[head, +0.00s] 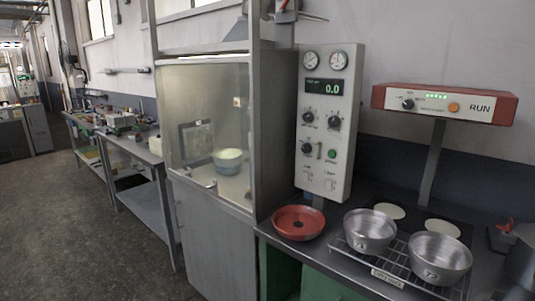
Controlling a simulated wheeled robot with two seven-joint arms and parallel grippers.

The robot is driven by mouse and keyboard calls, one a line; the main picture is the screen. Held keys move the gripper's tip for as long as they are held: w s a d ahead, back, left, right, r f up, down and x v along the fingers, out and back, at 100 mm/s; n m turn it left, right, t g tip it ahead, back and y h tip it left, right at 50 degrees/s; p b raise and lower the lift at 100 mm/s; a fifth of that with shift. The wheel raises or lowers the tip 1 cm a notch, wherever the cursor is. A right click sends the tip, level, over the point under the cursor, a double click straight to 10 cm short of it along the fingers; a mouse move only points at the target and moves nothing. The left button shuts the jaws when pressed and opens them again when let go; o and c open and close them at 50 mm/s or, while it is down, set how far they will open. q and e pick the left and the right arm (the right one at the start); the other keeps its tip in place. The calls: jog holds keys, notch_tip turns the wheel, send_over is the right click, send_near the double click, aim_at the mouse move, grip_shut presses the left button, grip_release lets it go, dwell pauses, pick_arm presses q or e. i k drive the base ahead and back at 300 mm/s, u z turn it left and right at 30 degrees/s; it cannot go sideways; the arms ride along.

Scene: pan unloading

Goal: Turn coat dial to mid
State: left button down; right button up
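A red and white control box (445,103) stands on a post at the right. Its front has a black dial (408,104), a row of lit green lights, an orange button and the word RUN. A grey panel (330,125) in the middle carries several more black knobs (307,117), two gauges and a green display reading 0.0. The small print by the knobs is too fine to read, so I cannot tell for sure which one is the coat dial. The dial pointers are also too small to read exactly. Neither of my grippers is in view.
Two metal pans (440,259) (370,232) sit on a wire rack (385,272) on the bench. A red round dish (299,222) lies left of them. A glass-fronted cabinet (207,120) holds a pale blue bowl (228,161). Open floor (75,220) lies at left.

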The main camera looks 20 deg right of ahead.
aim_at(307, 148)
jog(key=u, duration=0.5)
jog(key=i, duration=0.55)
jog(key=u, duration=0.3)
